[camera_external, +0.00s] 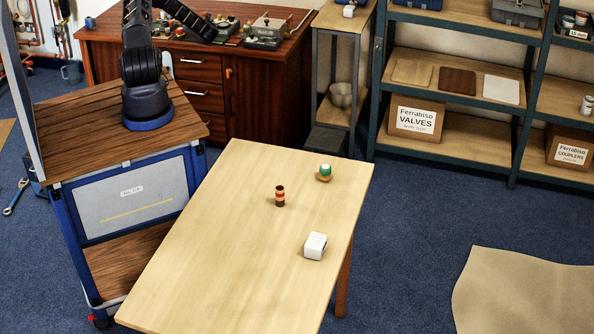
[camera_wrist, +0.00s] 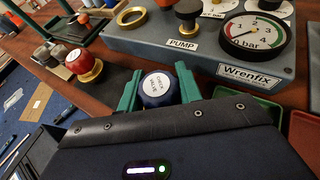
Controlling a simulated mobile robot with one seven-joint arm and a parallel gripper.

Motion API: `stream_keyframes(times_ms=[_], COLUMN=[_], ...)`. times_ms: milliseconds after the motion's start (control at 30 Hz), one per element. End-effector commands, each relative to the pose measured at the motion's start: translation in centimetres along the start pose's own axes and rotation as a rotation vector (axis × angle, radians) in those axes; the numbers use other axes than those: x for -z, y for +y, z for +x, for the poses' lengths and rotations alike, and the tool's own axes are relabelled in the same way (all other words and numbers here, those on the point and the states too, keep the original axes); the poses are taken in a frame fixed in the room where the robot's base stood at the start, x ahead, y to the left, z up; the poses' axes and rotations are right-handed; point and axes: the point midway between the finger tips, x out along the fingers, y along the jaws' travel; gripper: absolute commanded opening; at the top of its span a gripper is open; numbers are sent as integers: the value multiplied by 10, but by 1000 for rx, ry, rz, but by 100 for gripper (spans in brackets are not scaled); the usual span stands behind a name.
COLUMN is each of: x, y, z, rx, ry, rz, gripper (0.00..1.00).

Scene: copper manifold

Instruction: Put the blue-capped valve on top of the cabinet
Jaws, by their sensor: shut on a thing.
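In the wrist view, the blue-capped valve (camera_wrist: 157,88) has a round blue cap with a white printed label. It sits between the two green fingers of my gripper (camera_wrist: 158,90), which is shut on it. Its lower part is hidden behind the gripper body, so I cannot tell whether it touches the surface below. The cabinet (camera_external: 262,90) is a dark reddish-wood drawer unit at the back left of the external view. My arm reaches toward its top; the fingers and the valve cannot be made out there.
In the wrist view, a grey pump box with a gauge (camera_wrist: 258,32) stands just beyond my gripper. A red-capped valve (camera_wrist: 84,62) stands to the left, a brass ring (camera_wrist: 131,16) beyond, and a green tray (camera_wrist: 246,108) to the right. The light table (camera_external: 235,225) holds small items.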

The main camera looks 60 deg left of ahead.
Motion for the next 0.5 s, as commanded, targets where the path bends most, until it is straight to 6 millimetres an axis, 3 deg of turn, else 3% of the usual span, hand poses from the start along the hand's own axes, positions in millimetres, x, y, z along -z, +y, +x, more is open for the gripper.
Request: stream_keyframes(times_ms=[367,400,500], x=[5,5,5], y=[0,0,0], z=[2,2,2], rx=[0,0,0], ry=[0,-1,0], rz=[0,0,0], gripper=[6,41,60])
